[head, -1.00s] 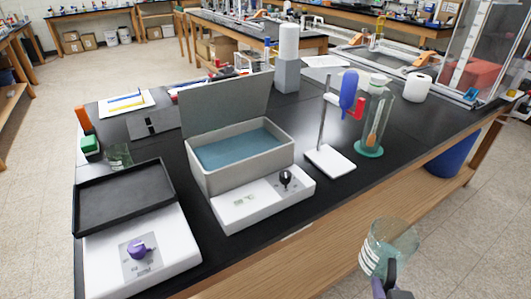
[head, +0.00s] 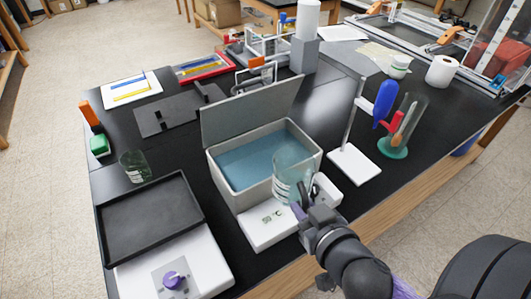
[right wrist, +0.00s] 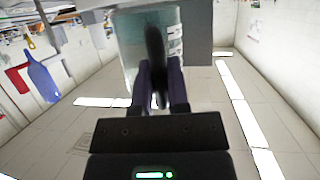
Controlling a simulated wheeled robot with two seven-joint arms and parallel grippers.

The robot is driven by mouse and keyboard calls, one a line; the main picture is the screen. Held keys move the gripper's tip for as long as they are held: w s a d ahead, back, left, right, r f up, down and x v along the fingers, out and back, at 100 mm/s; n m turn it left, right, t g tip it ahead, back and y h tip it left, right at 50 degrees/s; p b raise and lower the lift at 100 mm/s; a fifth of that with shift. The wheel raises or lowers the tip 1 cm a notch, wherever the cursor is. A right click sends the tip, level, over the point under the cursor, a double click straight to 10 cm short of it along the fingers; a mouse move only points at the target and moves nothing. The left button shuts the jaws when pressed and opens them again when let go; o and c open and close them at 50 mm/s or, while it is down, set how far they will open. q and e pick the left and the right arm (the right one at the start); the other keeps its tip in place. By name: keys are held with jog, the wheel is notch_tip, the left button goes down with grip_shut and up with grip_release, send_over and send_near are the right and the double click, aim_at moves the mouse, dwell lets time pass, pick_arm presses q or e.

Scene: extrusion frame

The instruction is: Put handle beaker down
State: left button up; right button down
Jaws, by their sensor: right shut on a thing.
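The glass handle beaker (head: 290,172) is clear with white markings. My right gripper (head: 299,208) is shut on its handle and holds it upright in front of the water bath, over the bath's white control base. In the right wrist view the gripper (right wrist: 162,85) has its fingers on either side of the dark handle, with the beaker (right wrist: 130,45) behind. I cannot tell whether the beaker touches the base. My left gripper does not show.
The open water bath (head: 225,172) holds blue water, its lid raised behind. A hot plate with a black tray (head: 150,215) stands left, with a small beaker (head: 135,166) behind it. A white-based stand (head: 353,165) and a tall glass cylinder (head: 408,120) stand right.

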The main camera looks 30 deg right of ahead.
aim_at(279, 166)
jog(key=w, duration=1.1)
jog(key=shift+d, duration=0.4)
jog(key=shift+x, duration=2.1)
jog(key=shift+f, duration=0.1)
jog(key=shift+f+b, duration=0.45)
jog(key=shift+f, duration=0.2)
jog(key=c, duration=0.6)
grip_release()
jog(key=shift+r, duration=0.1)
